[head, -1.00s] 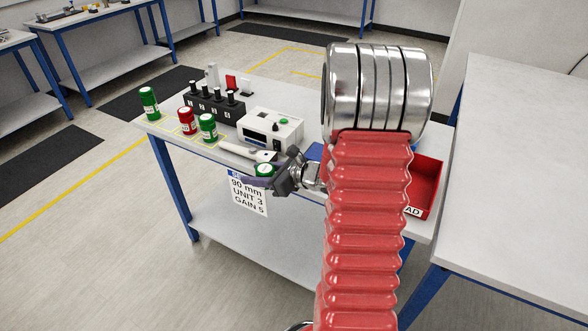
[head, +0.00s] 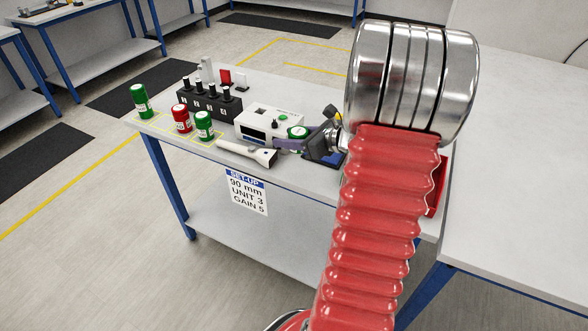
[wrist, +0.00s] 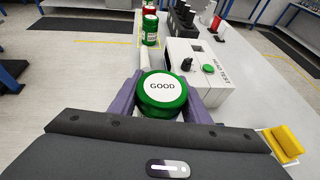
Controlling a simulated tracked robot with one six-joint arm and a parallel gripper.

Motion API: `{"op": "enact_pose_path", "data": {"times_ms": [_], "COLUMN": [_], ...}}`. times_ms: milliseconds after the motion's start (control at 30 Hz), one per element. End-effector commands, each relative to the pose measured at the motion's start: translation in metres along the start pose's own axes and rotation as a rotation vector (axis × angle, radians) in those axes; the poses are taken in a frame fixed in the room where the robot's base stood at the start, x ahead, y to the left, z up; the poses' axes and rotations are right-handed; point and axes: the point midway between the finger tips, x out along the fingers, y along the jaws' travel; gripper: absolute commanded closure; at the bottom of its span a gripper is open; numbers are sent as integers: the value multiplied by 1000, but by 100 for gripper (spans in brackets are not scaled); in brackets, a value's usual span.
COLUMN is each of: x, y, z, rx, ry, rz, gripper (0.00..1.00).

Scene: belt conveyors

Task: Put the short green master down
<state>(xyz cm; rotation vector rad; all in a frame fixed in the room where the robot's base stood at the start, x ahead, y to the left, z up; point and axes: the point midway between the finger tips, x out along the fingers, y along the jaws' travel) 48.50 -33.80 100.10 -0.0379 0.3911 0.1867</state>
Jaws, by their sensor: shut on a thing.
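A green master with a white "GOOD" top (wrist: 162,88) sits between the purple fingers of my gripper (wrist: 163,100), which is shut on it. In the head view this master (head: 298,131) shows at the right end of the white instrument box, and my gripper (head: 291,142) hides most of its side. I cannot tell whether its base touches the table. On the table's left end stand a taller green master (head: 140,101), a red master (head: 181,119) and another green master (head: 204,125), all upright by yellow-marked spots.
The white instrument box (head: 268,124) is close beside the held master. A white handheld scanner (head: 250,155) lies at the front edge. A black block with several knobs (head: 210,103) stands behind. A red tray (head: 436,192) is partly hidden by my arm. A yellow object (wrist: 285,143) lies right.

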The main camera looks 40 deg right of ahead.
Motion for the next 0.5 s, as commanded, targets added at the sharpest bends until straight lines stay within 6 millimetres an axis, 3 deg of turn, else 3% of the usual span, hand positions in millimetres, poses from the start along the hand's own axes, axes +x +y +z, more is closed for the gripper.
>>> {"op": "enact_pose_path", "data": {"times_ms": [300,500], "x": [17,21], "y": [0,-1], "z": [-44,-53], "rx": [5,1], "ry": [1,0], "rz": [0,-1], "gripper": [87,87]}}
